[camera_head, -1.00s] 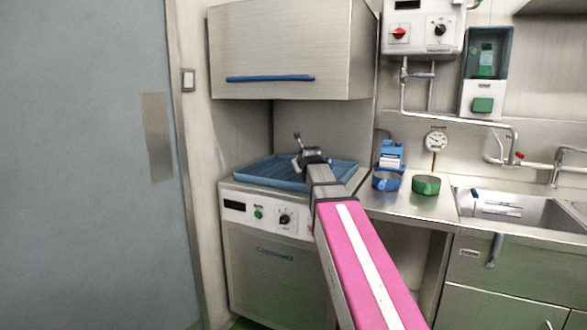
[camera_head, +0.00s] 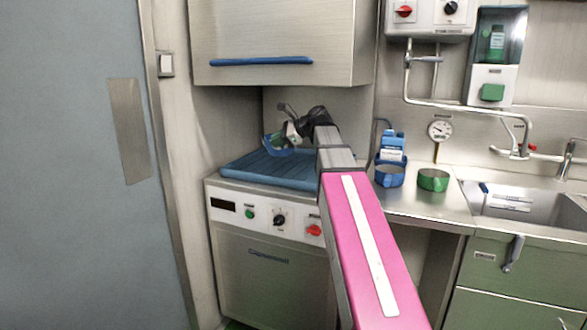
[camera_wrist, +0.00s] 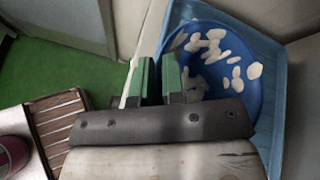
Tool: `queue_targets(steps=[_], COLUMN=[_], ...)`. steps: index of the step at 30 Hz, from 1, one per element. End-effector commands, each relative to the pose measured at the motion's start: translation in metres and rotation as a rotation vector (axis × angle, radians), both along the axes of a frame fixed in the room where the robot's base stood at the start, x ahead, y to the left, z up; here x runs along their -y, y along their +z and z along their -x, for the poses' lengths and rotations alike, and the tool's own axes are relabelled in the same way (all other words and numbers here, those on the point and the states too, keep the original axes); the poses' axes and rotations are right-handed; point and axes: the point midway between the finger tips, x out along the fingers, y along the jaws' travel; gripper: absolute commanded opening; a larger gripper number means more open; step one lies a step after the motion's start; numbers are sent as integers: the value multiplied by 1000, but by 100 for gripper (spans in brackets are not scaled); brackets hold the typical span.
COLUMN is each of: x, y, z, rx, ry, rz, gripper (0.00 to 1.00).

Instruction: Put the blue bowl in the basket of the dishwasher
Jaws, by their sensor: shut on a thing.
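My gripper (camera_head: 291,135) is over the dishwasher, shut on a blue bowl (camera_head: 275,150). In the wrist view the round blue bowl (camera_wrist: 246,88) shows beside the green fingers (camera_wrist: 157,76), with white patches or pieces inside. The grip on the rim itself is partly hidden. The blue basket (camera_head: 240,168) is a shallow tray on top of the dishwasher (camera_head: 262,275), below the bowl. Its light blue wall shows behind the bowl in the wrist view (camera_wrist: 290,118). The bowl appears raised above the basket in the head view.
The dishwasher hood (camera_head: 275,35) with a blue handle is raised above. A blue pot (camera_head: 389,177) and a green pot (camera_head: 433,180) stand on the counter to the right, by a blue carton (camera_head: 391,146). The sink (camera_head: 515,205) is further right.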

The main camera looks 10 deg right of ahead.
Motion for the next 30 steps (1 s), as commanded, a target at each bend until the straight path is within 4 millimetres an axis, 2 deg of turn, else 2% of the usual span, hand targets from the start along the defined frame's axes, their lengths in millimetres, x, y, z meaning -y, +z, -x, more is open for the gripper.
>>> queue_targets(steps=[5,21,30], x=[3,66,74], y=[3,-55,-69], z=[0,-74,-82], rx=[-2,-4,-3], ry=[59,58,59], rz=[6,6,7], gripper=[0,0,0])
